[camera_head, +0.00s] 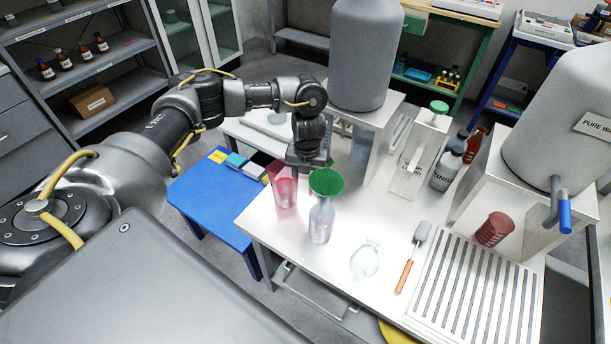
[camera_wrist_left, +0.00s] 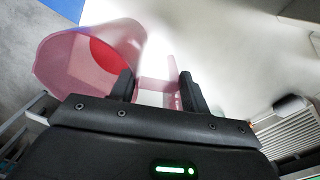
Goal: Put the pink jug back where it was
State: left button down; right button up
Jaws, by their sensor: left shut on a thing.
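The pink jug (camera_head: 284,188) is a translucent pink vessel near the left edge of the metal table, by the blue low table. In the left wrist view the jug (camera_wrist_left: 88,68) lies at the upper left, its handle (camera_wrist_left: 158,88) between the fingers. My left gripper (camera_head: 306,160) is above and beside the jug, shut on its handle; the gripper also shows in the left wrist view (camera_wrist_left: 158,92). Whether the jug's base touches the table cannot be told. My right gripper is not seen.
A bottle with a green funnel (camera_head: 326,182) stands just right of the jug. A large grey container (camera_head: 366,55) stands on a stand behind.

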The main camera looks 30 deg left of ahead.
pick_arm(q)
jog(key=c, duration=0.7)
grip_release()
jog(key=shift+f, duration=0.1)
jog(key=shift+r, duration=0.5)
notch_tip(320, 180, up, 11)
jog(key=p, duration=0.1)
jog(key=shift+d+r, duration=0.2)
